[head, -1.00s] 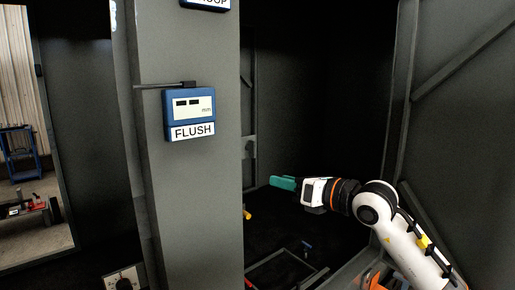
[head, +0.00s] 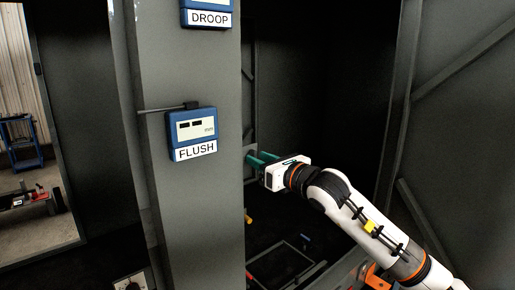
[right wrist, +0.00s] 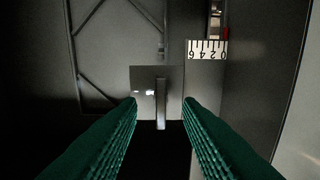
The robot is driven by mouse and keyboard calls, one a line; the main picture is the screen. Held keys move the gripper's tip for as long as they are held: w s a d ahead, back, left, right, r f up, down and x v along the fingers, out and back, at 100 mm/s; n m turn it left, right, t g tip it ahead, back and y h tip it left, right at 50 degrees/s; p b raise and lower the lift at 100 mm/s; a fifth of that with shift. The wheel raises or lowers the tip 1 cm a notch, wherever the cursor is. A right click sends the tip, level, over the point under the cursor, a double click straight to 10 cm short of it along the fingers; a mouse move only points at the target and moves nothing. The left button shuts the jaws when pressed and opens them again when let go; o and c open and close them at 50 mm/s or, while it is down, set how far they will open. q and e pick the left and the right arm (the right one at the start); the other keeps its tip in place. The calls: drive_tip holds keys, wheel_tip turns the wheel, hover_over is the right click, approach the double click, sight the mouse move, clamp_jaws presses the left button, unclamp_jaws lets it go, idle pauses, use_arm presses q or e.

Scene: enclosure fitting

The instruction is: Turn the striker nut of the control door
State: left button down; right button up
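My right gripper (head: 257,160) has teal fingers and reaches into the dark opening, to the right of the grey post. In the right wrist view the gripper (right wrist: 158,108) is open, with nothing between its fingers. Ahead of it is a grey plate (right wrist: 143,78) with a vertical light-grey bar (right wrist: 161,104) and a small bright spot to the left of the bar. The bar appears between the fingertips, apart from them. I cannot make out clearly which part is the striker nut. My left gripper is not in view.
A FLUSH gauge (head: 192,133) on the grey post (head: 200,220) shows dashes. A DROOP gauge (head: 207,13) is above it. In the right wrist view a white numbered scale (right wrist: 206,49) is right of the plate. Braced grey panels flank the dark space.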

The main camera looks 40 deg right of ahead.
drive_tip(key=shift+w+a, duration=0.1)
drive_tip(key=shift+w, duration=0.75)
drive_tip(key=shift+c, duration=0.3)
clamp_jaws()
